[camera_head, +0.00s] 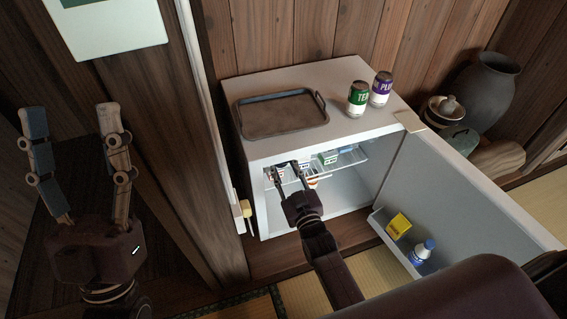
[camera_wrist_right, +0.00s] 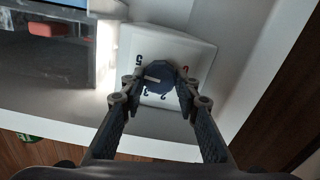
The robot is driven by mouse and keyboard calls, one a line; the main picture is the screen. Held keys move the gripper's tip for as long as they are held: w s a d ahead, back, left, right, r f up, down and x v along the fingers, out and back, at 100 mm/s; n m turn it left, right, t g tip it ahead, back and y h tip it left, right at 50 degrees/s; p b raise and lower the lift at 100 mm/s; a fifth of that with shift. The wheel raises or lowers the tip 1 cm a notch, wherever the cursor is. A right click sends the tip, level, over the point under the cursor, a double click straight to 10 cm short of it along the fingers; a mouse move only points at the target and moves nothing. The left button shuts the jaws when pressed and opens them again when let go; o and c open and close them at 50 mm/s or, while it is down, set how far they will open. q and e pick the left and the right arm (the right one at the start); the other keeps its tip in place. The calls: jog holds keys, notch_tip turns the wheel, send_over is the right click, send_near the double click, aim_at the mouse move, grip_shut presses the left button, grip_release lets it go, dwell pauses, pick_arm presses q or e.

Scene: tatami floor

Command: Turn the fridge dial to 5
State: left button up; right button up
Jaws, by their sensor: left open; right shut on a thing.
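The small white fridge (camera_head: 345,160) stands open in the head view, its door swung out to the right. My right gripper (camera_head: 286,174) reaches into its upper left interior. In the right wrist view, the dark blue-grey dial (camera_wrist_right: 157,78) sits on a white housing (camera_wrist_right: 190,50). My right gripper (camera_wrist_right: 161,76) is shut on the dial, one finger on each side. The dial's pale mark points left, between the printed 5 and a 3; a finger covers part of the scale there. A 2 and a red mark also show. My left gripper (camera_head: 70,110) is open and empty at the left, away from the fridge.
Small cartons (camera_head: 328,158) sit on the wire shelf. The open door's shelf holds a yellow box (camera_head: 398,226) and a blue bottle (camera_head: 422,251). A wooden post stands left.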

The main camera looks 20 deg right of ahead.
pick_arm(q)
jog(key=shift+w+d+f+g, duration=0.2)
jog(key=shift+w+f+g, duration=0.5)
jog(key=shift+w, duration=0.4)
pick_arm(e)
jog(key=shift+f+m, duration=0.1)
jog(key=shift+m, duration=0.2)
pick_arm(q)
jog(key=shift+f, duration=0.1)
pick_arm(e)
jog(key=o, duration=1.2)
jog(key=shift+c, duration=0.2)
jog(key=s, duration=1.2)
jog(key=shift+d, duration=0.2)
